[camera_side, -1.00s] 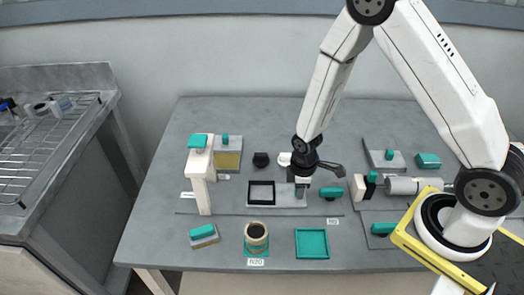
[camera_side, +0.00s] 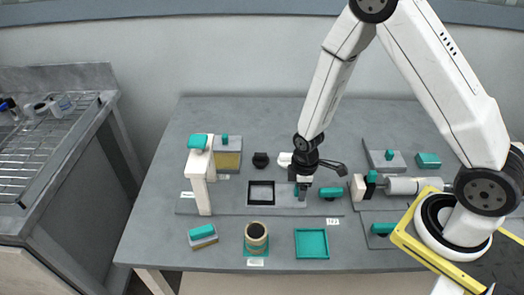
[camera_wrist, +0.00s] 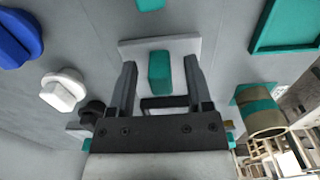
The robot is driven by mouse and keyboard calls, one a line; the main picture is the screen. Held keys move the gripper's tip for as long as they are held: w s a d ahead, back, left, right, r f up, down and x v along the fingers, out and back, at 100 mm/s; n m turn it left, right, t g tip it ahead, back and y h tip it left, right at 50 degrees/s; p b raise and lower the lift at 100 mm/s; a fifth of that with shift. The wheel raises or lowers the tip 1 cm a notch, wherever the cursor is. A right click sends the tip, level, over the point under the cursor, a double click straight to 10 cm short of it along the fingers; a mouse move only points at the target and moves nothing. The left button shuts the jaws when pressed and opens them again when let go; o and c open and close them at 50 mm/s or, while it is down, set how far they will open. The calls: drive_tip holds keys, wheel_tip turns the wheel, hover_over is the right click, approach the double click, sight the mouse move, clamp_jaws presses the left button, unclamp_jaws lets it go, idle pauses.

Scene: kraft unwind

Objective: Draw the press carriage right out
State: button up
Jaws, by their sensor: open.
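The press carriage is a flat pale grey plate (camera_side: 285,197) with a black square frame (camera_side: 261,193), lying on the long grey base strip right of the white press post (camera_side: 201,180). Its upright teal handle (camera_wrist: 160,73) stands near the plate's right end. My gripper (camera_side: 301,193) is over that end. In the wrist view, the open fingers of my gripper (camera_wrist: 159,65) are on either side of the handle, with gaps visible. The black frame (camera_wrist: 165,103) is partly hidden behind my gripper. In the side view, my gripper covers most of the handle.
A teal block (camera_side: 331,193) lies just right of the carriage. Black (camera_side: 261,159) and white (camera_side: 284,159) knobs stand behind it; a blue knob (camera_wrist: 17,38) shows in the wrist view. A teal tray (camera_side: 311,243) and a brown roll (camera_side: 257,235) are in front.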

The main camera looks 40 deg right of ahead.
drive_tip(key=shift+r, duration=3.65)
drive_tip(key=shift+s+r+m, duration=0.15)
drive_tip(key=shift+r+m, duration=0.15)
drive_tip(key=shift+r, duration=0.2)
drive_tip(key=s+r+m+t, duration=0.2)
drive_tip(key=s+r+m, duration=0.3)
drive_tip(key=r+m, duration=0.3)
drive_tip(key=shift+d+r+t, duration=0.3)
drive_tip(key=shift+d+r, duration=0.05)
drive_tip(key=shift+r, duration=0.45)
